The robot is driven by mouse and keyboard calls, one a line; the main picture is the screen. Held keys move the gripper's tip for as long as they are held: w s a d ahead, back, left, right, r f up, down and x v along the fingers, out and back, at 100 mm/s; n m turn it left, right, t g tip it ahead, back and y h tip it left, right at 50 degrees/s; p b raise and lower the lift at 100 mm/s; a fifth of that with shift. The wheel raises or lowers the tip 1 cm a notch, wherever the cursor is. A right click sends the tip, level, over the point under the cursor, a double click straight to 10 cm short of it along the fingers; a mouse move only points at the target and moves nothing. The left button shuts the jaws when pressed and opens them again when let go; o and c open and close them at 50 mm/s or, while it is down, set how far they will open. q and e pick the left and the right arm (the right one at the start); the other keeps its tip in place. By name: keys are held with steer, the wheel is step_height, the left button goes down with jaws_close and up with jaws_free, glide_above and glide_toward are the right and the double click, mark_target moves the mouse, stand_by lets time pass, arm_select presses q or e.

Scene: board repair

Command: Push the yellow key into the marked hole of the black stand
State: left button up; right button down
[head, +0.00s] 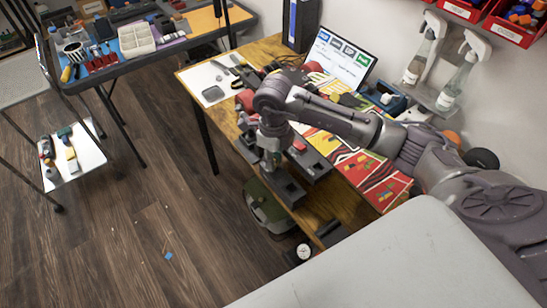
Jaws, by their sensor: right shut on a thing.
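My right arm comes in from the right, and its gripper (270,163) points down at the front edge of the wooden table. It is shut, directly above or touching a dark block, which looks like the black stand (288,190). The thing between the fingers is too small and covered to make out; I take it to be the yellow key. The marked hole cannot be made out either. My left gripper is not in view.
The wooden table (262,50) holds a white sheet (207,82), a screen (340,57) and a colourful patterned mat (378,180). Spray bottles (455,85) stand at the back right. A green bin (266,208) sits below. A grey surface (400,260) fills the lower right.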

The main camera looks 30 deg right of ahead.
steer(key=shift+f+b, duration=0.4)
steer(key=shift+f, duration=0.05)
stand_by(0.7)
steer(key=c, duration=0.9)
jaws_free()
steer(key=shift+a+r, duration=0.1)
steer(key=shift+w, duration=0.1)
steer(key=shift+d, duration=0.2)
steer(key=shift+c, duration=0.7)
steer(key=shift+r, duration=0.15)
